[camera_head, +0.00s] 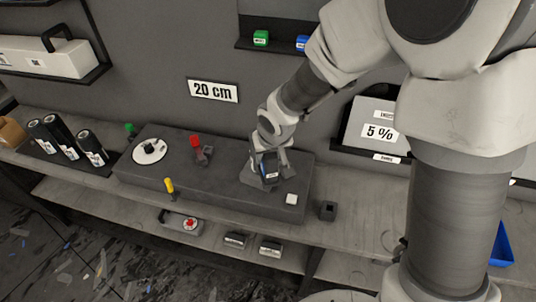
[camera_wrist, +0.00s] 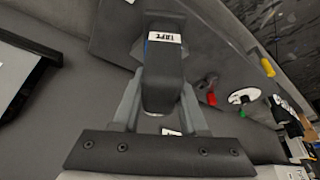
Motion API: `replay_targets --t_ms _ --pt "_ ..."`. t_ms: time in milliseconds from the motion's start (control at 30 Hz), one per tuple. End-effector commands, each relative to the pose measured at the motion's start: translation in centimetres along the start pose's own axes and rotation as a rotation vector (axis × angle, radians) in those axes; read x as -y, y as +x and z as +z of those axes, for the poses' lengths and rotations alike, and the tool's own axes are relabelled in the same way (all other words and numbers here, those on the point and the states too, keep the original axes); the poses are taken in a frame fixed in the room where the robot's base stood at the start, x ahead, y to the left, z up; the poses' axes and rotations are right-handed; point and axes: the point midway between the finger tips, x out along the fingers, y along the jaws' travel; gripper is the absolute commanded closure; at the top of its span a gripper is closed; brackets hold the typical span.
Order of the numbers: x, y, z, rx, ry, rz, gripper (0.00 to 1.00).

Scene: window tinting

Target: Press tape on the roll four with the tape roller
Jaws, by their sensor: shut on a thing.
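My gripper (camera_head: 268,160) is above the right part of the grey raised block (camera_head: 225,190). In the wrist view my gripper (camera_wrist: 162,62) is shut on a dark boxy tool with a white label that seems to read TAPE, which I take as the tape roller (camera_wrist: 162,82). The tape roller (camera_head: 269,168) is also in the head view; whether it touches the block I cannot tell. Which one is roll four I cannot tell.
On the block are a white disc (camera_head: 150,151), a red-handled tool (camera_head: 201,150) and a small white piece (camera_head: 291,199). A yellow-handled tool (camera_head: 170,187) is at its front edge. A small dark cube (camera_head: 327,210) sits to the right. A 5 % box (camera_head: 372,130) stands behind.

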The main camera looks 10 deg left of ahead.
Motion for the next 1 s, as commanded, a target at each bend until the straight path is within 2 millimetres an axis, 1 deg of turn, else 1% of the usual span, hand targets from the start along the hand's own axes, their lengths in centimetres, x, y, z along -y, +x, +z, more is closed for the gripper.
replay_targets --t_ms 1000 --pt "0.0 0.5 -1.4 0.0 0.0 0.0 1.0"
